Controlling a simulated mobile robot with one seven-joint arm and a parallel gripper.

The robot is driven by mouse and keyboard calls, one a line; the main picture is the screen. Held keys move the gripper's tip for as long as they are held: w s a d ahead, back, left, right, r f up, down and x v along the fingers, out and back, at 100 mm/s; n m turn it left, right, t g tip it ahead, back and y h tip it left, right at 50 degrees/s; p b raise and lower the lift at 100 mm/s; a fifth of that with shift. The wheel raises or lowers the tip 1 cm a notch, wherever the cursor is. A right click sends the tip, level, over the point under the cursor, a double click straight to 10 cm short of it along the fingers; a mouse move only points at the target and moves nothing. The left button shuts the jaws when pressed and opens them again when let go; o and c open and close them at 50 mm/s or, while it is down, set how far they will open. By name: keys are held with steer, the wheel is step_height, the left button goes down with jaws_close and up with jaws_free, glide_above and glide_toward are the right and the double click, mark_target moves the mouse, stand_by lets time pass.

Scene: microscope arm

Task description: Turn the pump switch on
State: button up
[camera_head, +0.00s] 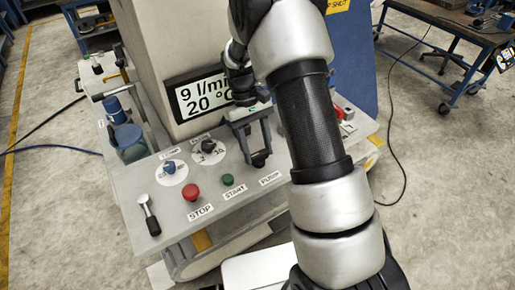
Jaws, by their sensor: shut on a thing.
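The control panel (225,205) is a grey slanted shelf in the camera_head view. A PUMP label (270,178) is at its right, beside the START label. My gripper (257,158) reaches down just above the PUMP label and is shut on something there. The pump switch is hidden by the gripper's fingers, so its position cannot be made out; the gripper's place fits the switch. A display (203,94) above the panel reads 9 l/min and 20 °C.
A red STOP button (190,191), a green START button (228,179), a black-handled lever (148,214) and dial knobs (208,146) are left of my gripper. A red-handled part (340,112) sits right of my arm. A wheeled table (462,42) stands at the upper right.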

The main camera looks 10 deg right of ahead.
steer(key=o, duration=1.1)
steer(key=shift+c, duration=0.2)
steer(key=v, duration=1.7)
steer(key=shift+r+p, duration=0.25)
steer(key=shift+p, duration=0.15)
